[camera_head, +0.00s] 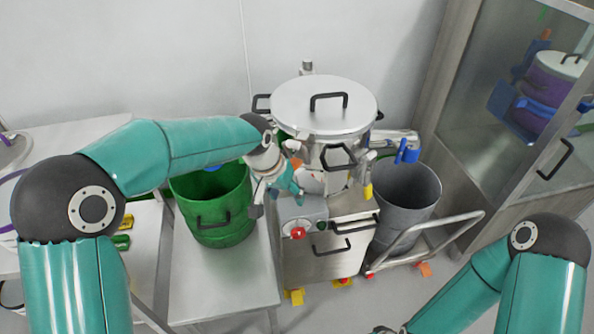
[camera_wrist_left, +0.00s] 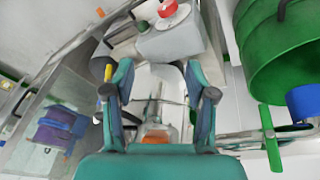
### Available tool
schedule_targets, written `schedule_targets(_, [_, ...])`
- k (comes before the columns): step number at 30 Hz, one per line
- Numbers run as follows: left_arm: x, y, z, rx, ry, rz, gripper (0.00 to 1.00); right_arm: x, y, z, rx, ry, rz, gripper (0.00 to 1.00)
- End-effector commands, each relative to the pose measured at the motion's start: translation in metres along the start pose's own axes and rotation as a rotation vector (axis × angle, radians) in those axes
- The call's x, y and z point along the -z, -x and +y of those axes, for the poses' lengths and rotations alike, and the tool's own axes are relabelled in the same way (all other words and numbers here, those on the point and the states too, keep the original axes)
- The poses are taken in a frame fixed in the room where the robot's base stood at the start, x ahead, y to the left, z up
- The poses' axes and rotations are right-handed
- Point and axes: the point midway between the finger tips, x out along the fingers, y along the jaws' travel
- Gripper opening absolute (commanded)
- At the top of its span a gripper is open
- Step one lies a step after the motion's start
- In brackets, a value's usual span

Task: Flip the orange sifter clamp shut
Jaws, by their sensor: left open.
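The sifter, with a round steel lid (camera_head: 322,104) and black handles, stands at the centre of the head view. A small orange part, apparently the clamp (camera_head: 296,162), shows just below the lid's left side, partly hidden by my left wrist. My left gripper (camera_head: 287,182) is in front of the sifter, beside that part. In the left wrist view, my left gripper (camera_wrist_left: 157,78) has its fingers apart, with an orange piece (camera_wrist_left: 155,136) low between them, close to the palm. I cannot tell whether they touch. My right arm enters at the lower right; its fingers are out of frame.
A grey control box with a red button (camera_head: 298,232) sits just below my left gripper. A green bin (camera_head: 212,215) stands left, a grey bin (camera_head: 408,200) right. A steel cart handle (camera_head: 440,236) and a glass-fronted cabinet (camera_head: 500,100) are further right.

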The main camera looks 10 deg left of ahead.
Motion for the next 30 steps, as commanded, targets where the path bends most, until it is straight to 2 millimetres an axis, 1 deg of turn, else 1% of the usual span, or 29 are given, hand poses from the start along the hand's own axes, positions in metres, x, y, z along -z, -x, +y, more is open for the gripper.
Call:
schedule_targets(1, [0.021, 0.038, 0.008, 0.030, -0.023, 0.039, 0.56, 0.000, -0.007, 0.003, 0.000, 0.000, 0.000, 0.00])
schedule_targets(2, [0.028, 0.058, 0.011, 0.046, -0.030, 0.048, 0.56, 0.000, -0.009, 0.003, 0.000, 0.000, 0.000, 0.00])
schedule_targets(3, [0.035, 0.084, 0.015, 0.067, -0.035, 0.061, 0.56, 0.000, -0.011, 0.004, 0.000, 0.000, 0.000, 0.00])
schedule_targets(5, [0.041, 0.120, 0.020, 0.093, -0.037, 0.080, 0.56, 0.000, -0.013, 0.005, 0.000, 0.000, 0.000, 0.00])
schedule_targets(6, [0.042, 0.141, 0.022, 0.107, -0.036, 0.090, 0.56, 0.000, -0.015, 0.005, 0.000, 0.000, 0.000, 0.00])
schedule_targets(9, [0.042, 0.181, 0.026, 0.132, -0.027, 0.109, 0.56, 0.000, -0.017, 0.006, 0.000, 0.000, 0.000, 0.00])
schedule_targets(12, [0.040, 0.199, 0.027, 0.144, -0.019, 0.114, 0.56, 0.000, -0.019, 0.007, 0.000, 0.000, 0.000, 0.00])
schedule_targets(15, [0.039, 0.199, 0.026, 0.149, -0.017, 0.112, 0.56, 0.000, -0.020, 0.007, 0.000, 0.000, 0.000, 0.00])
schedule_targets(17, [0.040, 0.193, 0.025, 0.149, -0.016, 0.111, 0.56, 0.000, -0.021, 0.008, 0.000, 0.000, 0.000, 0.00])
schedule_targets(20, [0.041, 0.178, 0.022, 0.149, -0.016, 0.109, 0.56, 0.000, -0.024, 0.009, 0.000, 0.000, 0.000, 0.00])
schedule_targets(30, [0.049, 0.106, 0.012, 0.149, -0.016, 0.108, 0.56, 0.000, -0.033, 0.012, 0.000, 0.000, 0.000, 0.00])
